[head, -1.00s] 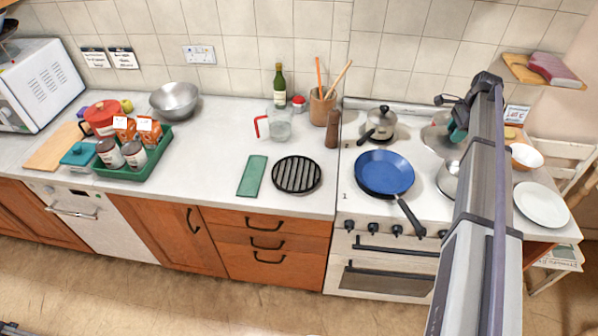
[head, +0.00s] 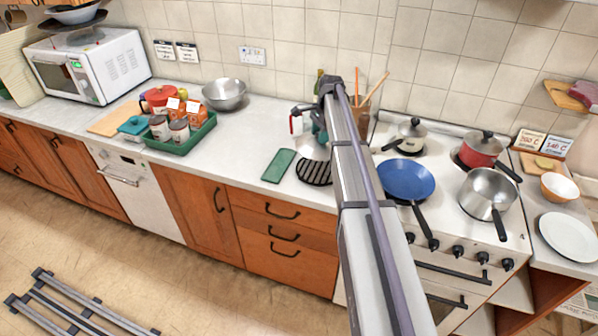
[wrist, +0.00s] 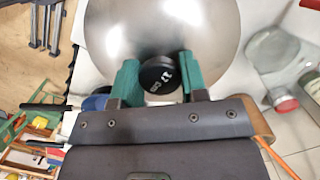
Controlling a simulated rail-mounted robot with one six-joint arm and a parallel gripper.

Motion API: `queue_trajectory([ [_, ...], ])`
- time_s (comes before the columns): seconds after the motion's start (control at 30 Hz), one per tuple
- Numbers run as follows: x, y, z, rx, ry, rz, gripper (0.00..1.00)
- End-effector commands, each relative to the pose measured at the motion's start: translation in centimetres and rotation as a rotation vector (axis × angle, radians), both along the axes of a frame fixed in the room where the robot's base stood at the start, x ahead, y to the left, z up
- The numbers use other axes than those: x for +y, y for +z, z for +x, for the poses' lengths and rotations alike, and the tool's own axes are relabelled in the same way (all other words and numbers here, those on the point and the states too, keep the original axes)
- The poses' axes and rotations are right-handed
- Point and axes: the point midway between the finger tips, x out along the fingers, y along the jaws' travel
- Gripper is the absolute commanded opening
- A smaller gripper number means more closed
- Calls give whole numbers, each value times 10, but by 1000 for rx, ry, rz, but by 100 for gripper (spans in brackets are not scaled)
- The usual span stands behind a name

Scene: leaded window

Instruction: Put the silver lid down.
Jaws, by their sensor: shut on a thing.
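My gripper (head: 318,128) is shut on the black knob (wrist: 160,75) of the silver lid (head: 311,149), with one teal finger on each side. The lid fills the top of the wrist view (wrist: 120,30). It is over the rear part of a round black slatted trivet (head: 316,173) on the white counter. I cannot tell whether the lid touches the trivet. An uncovered silver saucepan (head: 487,187) stands at the front right of the stove.
A glass jug (wrist: 277,60) stands close beside the lid. A green cloth-like rectangle (head: 279,165) lies left of the trivet. A blue frying pan (head: 405,179) is on the stove to the right.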

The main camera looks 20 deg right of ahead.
Motion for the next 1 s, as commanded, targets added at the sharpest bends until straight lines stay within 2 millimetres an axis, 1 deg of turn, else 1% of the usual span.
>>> queue_trajectory([
  [0.07, 0, -9, 0, 0, 1, 0, 11],
  [0.17, 0, -33, 0, 0, 1, 0, 11],
  [0.2, 0, -44, 0, 0, 1, 0, 11],
  [0.3, 0, -65, 0, 0, 1, 0, 11],
  [0.37, 0, -69, 0, 0, 1, 0, 11],
  [0.47, 0, -66, 0, 0, 1, 0, 11],
  [0.53, 0, -75, 0, 0, 1, 0, 11],
  [0.63, 0, -97, 0, 0, 1, 0, 11],
  [0.7, 0, -106, 0, 0, 1, 0, 11],
  [0.77, 0, -104, 0, 0, 1, 0, 11],
  [0.8, 0, -101, 0, 0, 1, 0, 6],
  [0.93, 0, -100, 0, 0, 1, 0, 6],
  [1.0, 0, -103, 0, 0, 1, 0, 7],
])
